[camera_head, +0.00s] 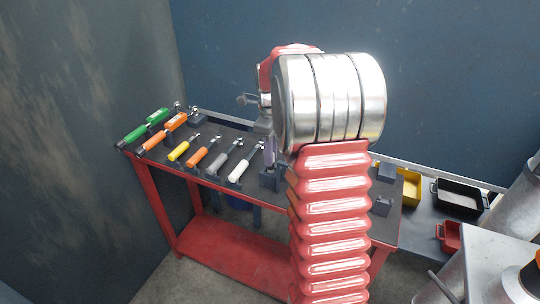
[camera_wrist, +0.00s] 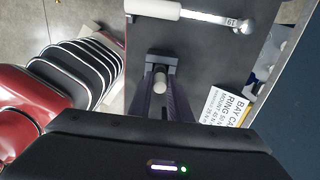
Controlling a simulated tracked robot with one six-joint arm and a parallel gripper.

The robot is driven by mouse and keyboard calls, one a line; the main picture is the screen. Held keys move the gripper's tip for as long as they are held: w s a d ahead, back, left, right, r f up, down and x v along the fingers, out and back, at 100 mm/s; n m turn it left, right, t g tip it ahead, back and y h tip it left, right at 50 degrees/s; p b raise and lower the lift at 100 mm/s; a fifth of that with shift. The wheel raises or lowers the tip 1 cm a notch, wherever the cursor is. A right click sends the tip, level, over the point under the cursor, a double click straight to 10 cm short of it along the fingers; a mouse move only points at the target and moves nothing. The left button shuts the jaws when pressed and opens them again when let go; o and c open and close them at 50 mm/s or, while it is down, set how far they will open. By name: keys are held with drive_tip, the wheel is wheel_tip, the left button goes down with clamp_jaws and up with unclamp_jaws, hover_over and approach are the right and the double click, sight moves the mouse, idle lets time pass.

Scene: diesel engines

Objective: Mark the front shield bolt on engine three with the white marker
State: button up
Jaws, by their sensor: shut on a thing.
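The white marker (camera_wrist: 160,82) shows in the wrist view as a pale round end between the two dark fingers. My gripper (camera_wrist: 162,92) is shut on it. A dark grey holder block (camera_wrist: 161,62) is just beyond the fingertips; I cannot tell whether the marker still sits in it. In the head view my gripper (camera_head: 269,152) is low over the bench, partly hidden by my arm, and the marker cannot be made out. Neither engine three nor its front shield bolt can be identified in either view.
The red bench (camera_head: 160,210) holds a row of tools with coloured handles. The white-handled tool (camera_head: 239,172) lies close beside my gripper; it also shows in the wrist view (camera_wrist: 152,9). A yellow bin (camera_head: 411,188) and black tray (camera_head: 459,196) stand to the right. A printed sign (camera_wrist: 226,106) is right of the fingers.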

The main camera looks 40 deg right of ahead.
clamp_jaws()
drive_tip(key=shift+r, duration=0.1)
drive_tip(key=shift+w+r, duration=0.15)
drive_tip(key=shift+r, duration=4.25)
